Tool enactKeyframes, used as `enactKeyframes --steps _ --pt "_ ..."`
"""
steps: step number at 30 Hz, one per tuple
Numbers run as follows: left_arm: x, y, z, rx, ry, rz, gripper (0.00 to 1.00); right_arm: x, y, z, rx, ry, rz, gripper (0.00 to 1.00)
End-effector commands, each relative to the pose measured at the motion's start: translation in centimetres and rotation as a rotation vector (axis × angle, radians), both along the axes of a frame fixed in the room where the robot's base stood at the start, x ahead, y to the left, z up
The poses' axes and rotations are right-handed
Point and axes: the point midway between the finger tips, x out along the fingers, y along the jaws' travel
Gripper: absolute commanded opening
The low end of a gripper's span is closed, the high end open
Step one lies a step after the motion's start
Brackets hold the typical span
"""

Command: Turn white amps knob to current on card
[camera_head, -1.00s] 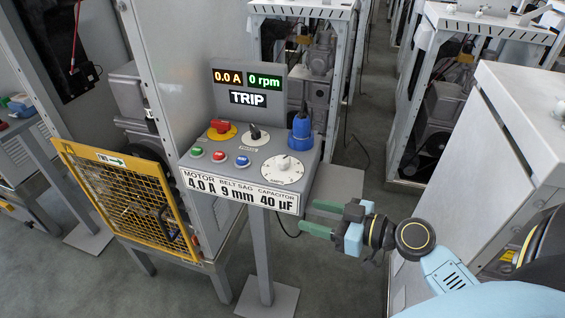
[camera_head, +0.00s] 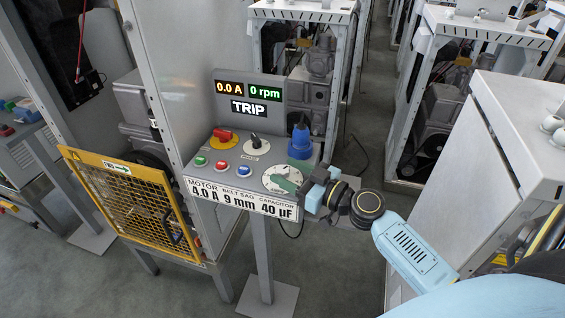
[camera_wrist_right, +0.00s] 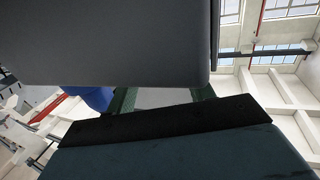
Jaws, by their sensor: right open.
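The control box's white dial (camera_head: 270,184) sits at its front right, partly covered by my right gripper; its white knob is mostly hidden. The card (camera_head: 240,198) on the box's front edge reads motor 4.0 A, belt sag 9 mm, capacitor 40 µF. My right gripper (camera_head: 287,174) is open, its green fingers reaching over the dial from the right. I cannot tell whether they touch the knob. In the right wrist view the green fingers (camera_wrist_right: 163,97) show partly, below the grey box (camera_wrist_right: 110,40); the knob is not visible there. My left gripper is not in view.
A blue plug (camera_head: 300,143) stands close behind the dial. A red switch (camera_head: 223,134), a black knob (camera_head: 254,140) and several push buttons share the panel. The display (camera_head: 248,97) reads 0.0 A, 0 rpm, TRIP. A yellow mesh guard (camera_head: 130,205) stands left; a grey cabinet (camera_head: 480,170) stands right.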

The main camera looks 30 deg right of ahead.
Motion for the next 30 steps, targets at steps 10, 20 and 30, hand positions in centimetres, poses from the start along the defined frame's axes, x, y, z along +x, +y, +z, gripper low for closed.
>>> enactKeyframes --steps 10,20,30 --pt "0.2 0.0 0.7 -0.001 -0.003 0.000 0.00 2.0 0.9 -0.1 0.001 0.001 0.001 0.53" --pt "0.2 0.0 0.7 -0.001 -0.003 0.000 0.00 1.9 0.8 -0.1 0.001 0.001 0.000 0.35" --pt "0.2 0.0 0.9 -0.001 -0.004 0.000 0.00 1.9 0.9 -0.1 0.002 0.004 -0.021 0.10"
